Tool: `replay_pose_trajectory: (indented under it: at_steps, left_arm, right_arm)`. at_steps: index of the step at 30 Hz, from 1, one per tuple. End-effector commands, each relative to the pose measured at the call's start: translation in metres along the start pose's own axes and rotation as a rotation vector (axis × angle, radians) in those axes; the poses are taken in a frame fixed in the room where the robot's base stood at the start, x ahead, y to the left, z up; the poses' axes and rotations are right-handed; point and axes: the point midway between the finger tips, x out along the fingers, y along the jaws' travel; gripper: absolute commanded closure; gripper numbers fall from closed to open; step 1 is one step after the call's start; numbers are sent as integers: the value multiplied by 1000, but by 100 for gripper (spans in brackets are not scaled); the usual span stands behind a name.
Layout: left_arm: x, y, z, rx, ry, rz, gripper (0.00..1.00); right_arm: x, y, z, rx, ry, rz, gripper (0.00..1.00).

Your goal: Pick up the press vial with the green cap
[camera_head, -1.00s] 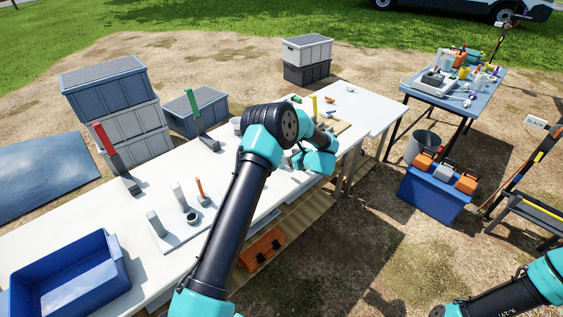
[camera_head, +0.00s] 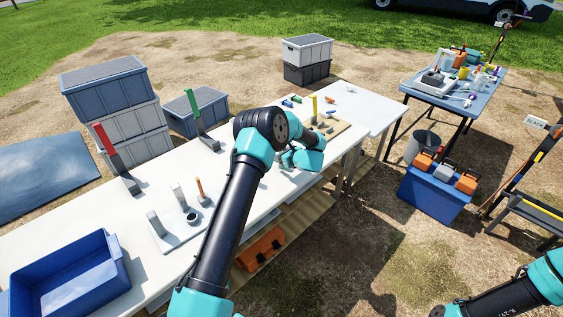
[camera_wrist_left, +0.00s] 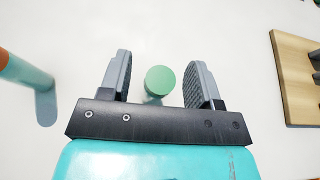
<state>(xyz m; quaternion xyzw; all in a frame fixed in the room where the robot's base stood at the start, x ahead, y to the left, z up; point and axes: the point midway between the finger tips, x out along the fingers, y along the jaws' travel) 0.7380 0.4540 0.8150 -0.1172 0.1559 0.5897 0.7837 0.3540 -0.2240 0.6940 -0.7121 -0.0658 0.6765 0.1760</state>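The press vial with the green cap (camera_wrist_left: 160,81) shows end-on in the left wrist view as a round pale-green top. Its body is hidden below the cap. My left gripper (camera_wrist_left: 160,66) is open, with one finger on each side of the cap and a visible gap to both. In the head view my own left arm hides most of this gripper over the white table, and I cannot pick out the vial there. My right gripper is out of view; only part of the right arm shows at lower right.
An orange-topped cylinder (camera_wrist_left: 22,74) stands left of my left gripper. A wooden board (camera_wrist_left: 291,77) lies to its right. On the white table (camera_head: 75,225) are a blue bin (camera_head: 68,279), a white holder (camera_head: 172,238), and red (camera_head: 103,139) and green (camera_head: 193,103) upright markers.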

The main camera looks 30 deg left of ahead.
Motion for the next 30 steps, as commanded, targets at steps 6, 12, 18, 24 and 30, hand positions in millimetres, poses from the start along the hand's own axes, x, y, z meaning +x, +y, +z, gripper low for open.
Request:
replay_pose_trajectory:
  at_steps: [6,12,18,24,30]
  left_arm:
    - [0,0,0,0,0,0,64]
    - [0,0,0,0,0,0,83]
    - [0,0,0,0,0,0,94]
    - [-1,0,2,0,0,0,94]
    - [-6,0,16,-3,-1,-1,94]
  right_arm:
    - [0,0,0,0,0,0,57]
    - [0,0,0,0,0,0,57]
    - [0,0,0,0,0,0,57]
    - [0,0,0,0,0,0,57]
    - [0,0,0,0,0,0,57]
